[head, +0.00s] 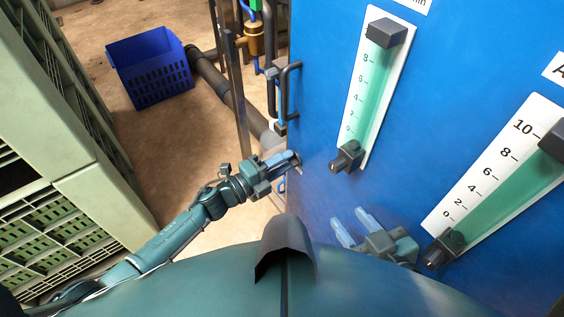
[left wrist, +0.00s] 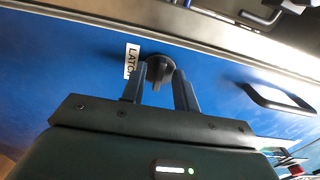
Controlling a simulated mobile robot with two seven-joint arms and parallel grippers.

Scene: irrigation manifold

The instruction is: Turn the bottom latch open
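The latch (left wrist: 159,72) is a round dark knob with a small tab on the blue cabinet face. It shows in the left wrist view beside a white label reading LATCH (left wrist: 132,61). My left gripper (left wrist: 160,80) is open, its two fingers apart on either side of the knob; I cannot tell whether they touch it. In the head view the left gripper (head: 290,159) is at the cabinet's left edge, and the latch is hidden there. My right gripper (head: 354,226) is open and empty in front of the blue panel.
The blue panel (head: 312,110) carries two green flow gauges (head: 370,88) (head: 500,195). A dark handle (head: 290,90) stands out from its edge and also shows in the left wrist view (left wrist: 279,100). A blue crate (head: 150,68), pipes (head: 222,82) and green crates (head: 75,130) are left.

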